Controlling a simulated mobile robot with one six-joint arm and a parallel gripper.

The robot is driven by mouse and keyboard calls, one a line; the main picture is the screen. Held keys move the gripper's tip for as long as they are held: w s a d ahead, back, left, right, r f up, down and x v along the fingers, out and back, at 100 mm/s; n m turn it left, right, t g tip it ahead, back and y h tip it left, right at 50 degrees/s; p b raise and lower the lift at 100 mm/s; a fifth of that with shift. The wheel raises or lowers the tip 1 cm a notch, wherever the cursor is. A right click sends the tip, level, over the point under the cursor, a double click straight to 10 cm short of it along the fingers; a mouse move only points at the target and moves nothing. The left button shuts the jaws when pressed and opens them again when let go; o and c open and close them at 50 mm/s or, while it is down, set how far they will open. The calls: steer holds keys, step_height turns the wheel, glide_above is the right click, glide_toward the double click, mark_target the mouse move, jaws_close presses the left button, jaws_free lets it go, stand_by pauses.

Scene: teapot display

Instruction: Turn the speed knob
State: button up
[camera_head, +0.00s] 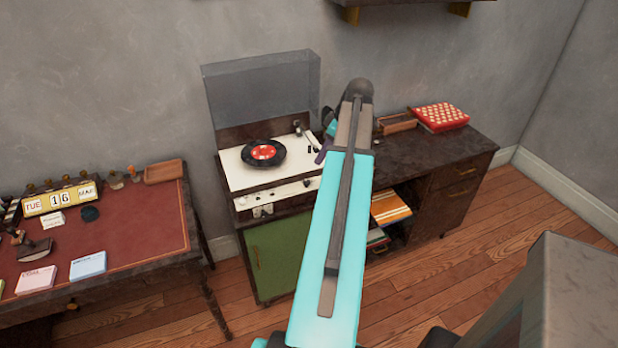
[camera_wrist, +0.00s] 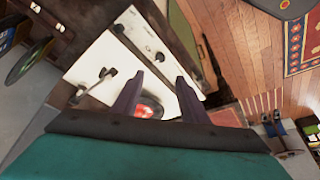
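The record player's white deck (camera_head: 240,172) carries a black record with a red label (camera_head: 264,152). Small dark controls show on the deck, including one near its right edge (camera_head: 309,149) and one on the front strip (camera_head: 306,183). I cannot tell which is the speed knob. In the wrist view the deck (camera_wrist: 92,58) shows turned, with a dark knob (camera_wrist: 118,28) and a small round control (camera_wrist: 160,56). My gripper (camera_wrist: 159,76) has two purple fingers apart, with nothing between them; the record's red label (camera_wrist: 148,108) shows beyond. In the head view my arm hides most of my gripper (camera_head: 323,153).
A raised clear lid (camera_head: 262,92) stands behind the deck. The dark cabinet top (camera_head: 430,150) to the right holds a wooden tray (camera_head: 397,122) and a red patterned box (camera_head: 440,116). A desk with a red top (camera_head: 130,225) stands at the left.

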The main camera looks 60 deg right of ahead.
mark_target(307, 181)
steer(key=shift+p+x, duration=1.65)
steer(key=shift+x, duration=5.2)
steer(key=shift+a, duration=0.1)
jaws_close()
steer(key=shift+f+m+b, duration=0.1)
steer(key=shift+m+b, duration=0.3)
steer(key=m+b, duration=0.1)
steer(key=m+h, duration=0.1)
steer(key=m, duration=0.1)
steer(key=m+h+b, duration=0.1)
steer(key=shift+a+m+b, duration=0.3)
steer(key=shift+m, duration=0.1)
steer(key=m+h, duration=0.1)
steer(key=m, duration=0.2)
steer(key=m+g+h+b, duration=0.1)
steer(key=m, duration=0.2)
steer(key=shift+w+a+g, duration=0.15)
steer(key=shift+w+g, duration=0.05)
steer(key=shift+g, duration=0.1)
steer(key=shift+m, duration=0.3)
